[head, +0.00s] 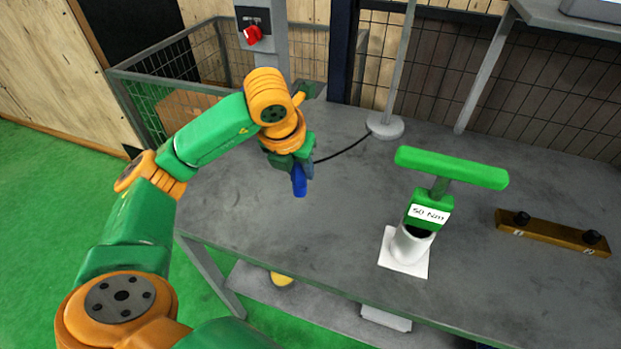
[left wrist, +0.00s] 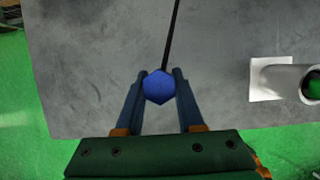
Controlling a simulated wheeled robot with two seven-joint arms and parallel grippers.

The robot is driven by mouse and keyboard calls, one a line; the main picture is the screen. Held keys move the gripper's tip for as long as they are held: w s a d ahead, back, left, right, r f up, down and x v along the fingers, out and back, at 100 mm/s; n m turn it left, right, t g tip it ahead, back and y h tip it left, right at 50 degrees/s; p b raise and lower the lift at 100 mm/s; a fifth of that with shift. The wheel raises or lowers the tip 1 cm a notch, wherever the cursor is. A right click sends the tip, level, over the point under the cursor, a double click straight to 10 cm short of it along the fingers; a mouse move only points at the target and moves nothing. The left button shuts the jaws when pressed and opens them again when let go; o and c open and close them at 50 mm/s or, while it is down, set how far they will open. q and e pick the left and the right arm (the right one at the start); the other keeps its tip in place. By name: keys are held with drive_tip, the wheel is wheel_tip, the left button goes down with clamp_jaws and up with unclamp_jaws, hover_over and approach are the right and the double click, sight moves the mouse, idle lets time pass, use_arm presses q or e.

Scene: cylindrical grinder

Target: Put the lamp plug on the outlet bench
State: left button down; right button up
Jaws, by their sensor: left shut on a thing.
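The lamp plug is a blue piece (head: 299,183) at the end of a black cord in the head view. My left gripper (head: 302,168) is shut on it and holds it over the left part of the grey bench (head: 240,210). In the left wrist view the blue plug (left wrist: 159,87) sits between the two fingertips of the left gripper (left wrist: 160,90), and the cord runs away from it. In the head view the cord leads to the round grey lamp base (head: 385,126) at the back. My right gripper is not in view.
A green T-handled tool marked 50 Nm (head: 428,212) stands in a white holder (head: 410,245) at the right of the bench. A brown bar with black knobs (head: 552,233) lies farther right. A post with a red switch (head: 253,35) and a mesh cage (head: 150,80) are behind.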

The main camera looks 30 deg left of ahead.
use_arm(q)
drive_tip(key=x, duration=0.5)
drive_tip(key=shift+w+d+f, duration=0.1)
drive_tip(key=shift+d+f, duration=0.15)
drive_tip(key=shift+f, duration=0.4)
drive_tip(key=c, duration=1)
unclamp_jaws()
drive_tip(key=shift+f, duration=0.15)
drive_tip(key=o, duration=0.5)
